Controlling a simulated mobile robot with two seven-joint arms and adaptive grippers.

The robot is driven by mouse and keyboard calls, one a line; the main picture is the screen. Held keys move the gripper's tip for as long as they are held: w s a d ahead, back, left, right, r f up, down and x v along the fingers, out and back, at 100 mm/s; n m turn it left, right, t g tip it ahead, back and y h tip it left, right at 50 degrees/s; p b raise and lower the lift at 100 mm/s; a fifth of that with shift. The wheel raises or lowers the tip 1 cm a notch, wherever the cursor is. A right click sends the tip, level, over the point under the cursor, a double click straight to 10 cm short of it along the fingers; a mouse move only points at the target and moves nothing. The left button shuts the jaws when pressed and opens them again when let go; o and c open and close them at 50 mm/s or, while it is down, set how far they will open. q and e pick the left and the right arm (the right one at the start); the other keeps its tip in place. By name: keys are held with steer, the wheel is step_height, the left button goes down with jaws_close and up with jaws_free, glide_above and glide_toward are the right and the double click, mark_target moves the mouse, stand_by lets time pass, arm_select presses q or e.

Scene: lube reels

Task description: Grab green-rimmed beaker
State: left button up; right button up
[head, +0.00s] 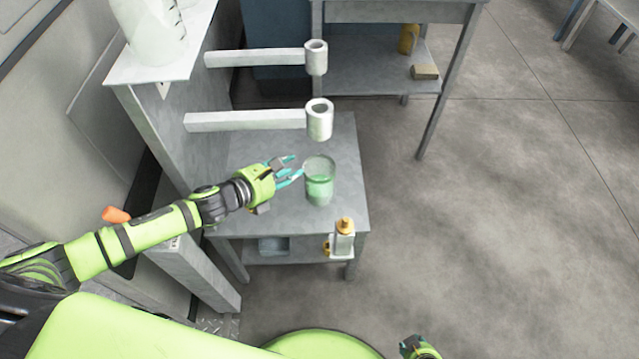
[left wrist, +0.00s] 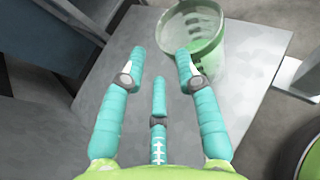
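The green-rimmed beaker (head: 319,181) stands upright on the grey table in the head view, with green liquid inside. My left gripper (head: 291,173) is just to the left of it, fingers pointing at it and apart from each other. In the left wrist view the beaker (left wrist: 193,32) is at the top, beyond the open teal fingers (left wrist: 160,75) and slightly right of centre. Nothing is between the fingers. Whether a fingertip touches the beaker I cannot tell. My right gripper (head: 418,346) shows only in part at the bottom edge of the head view.
The grey table (head: 255,205) carries the beaker near its right side. Two white arms ending in hollow cylinders (head: 319,118) (head: 316,57) jut over it behind the beaker. Open floor lies right.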

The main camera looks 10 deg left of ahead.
mark_target(308, 160)
arm_select(q)
steer(key=b+x, duration=0.1)
steer(key=x, duration=0.5)
steer(key=shift+w+d+f, duration=0.1)
steer(key=shift+w+d, duration=0.1)
jaws_close()
